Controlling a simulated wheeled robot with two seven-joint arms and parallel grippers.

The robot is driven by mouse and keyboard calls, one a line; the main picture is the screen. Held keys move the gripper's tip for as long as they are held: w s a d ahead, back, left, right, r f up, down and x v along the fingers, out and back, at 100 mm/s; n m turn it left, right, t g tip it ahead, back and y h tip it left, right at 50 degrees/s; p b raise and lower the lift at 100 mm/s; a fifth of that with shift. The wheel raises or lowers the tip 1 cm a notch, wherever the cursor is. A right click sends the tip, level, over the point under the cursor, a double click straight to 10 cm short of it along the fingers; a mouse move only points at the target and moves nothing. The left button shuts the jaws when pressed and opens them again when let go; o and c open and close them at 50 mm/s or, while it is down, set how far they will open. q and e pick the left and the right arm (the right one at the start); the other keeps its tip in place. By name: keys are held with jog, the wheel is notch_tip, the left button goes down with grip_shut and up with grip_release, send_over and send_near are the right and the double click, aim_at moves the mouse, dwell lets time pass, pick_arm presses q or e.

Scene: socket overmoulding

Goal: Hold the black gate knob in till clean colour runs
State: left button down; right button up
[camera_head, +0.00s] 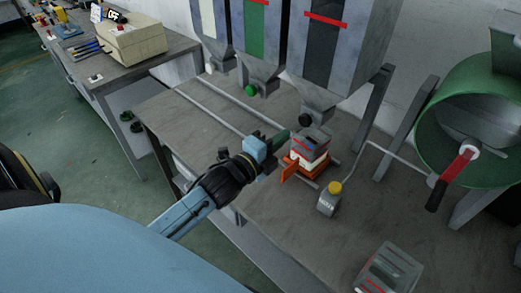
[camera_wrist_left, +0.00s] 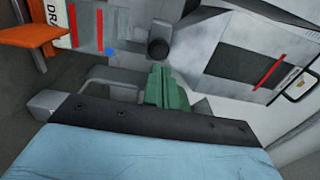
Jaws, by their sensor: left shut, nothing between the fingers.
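The black gate knob (camera_head: 306,121) sits at the bottom outlet of the right-hand hopper (camera_head: 335,50), which has a dark window with a red line. It also shows in the left wrist view (camera_wrist_left: 158,48), just beyond the fingertips. My left gripper (camera_head: 281,137) is shut and empty, its green fingers (camera_wrist_left: 160,88) together and pointing toward the knob. A small gap seems to lie between fingertips and knob; I cannot tell its depth. Below the hopper stands an orange, white and grey box (camera_head: 306,158). No colour stream is visible. My right gripper is out of view.
A green knob (camera_head: 250,90) sits under the neighbouring hopper with a green window (camera_head: 257,40). A green drum (camera_head: 465,125) with a red-and-black handle is at right. The grey bench (camera_head: 185,125) is largely clear at left.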

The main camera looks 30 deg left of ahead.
pick_arm(q)
jog(key=s+a, duration=0.1)
jog(key=s, duration=0.5)
jog(key=shift+f, duration=0.2)
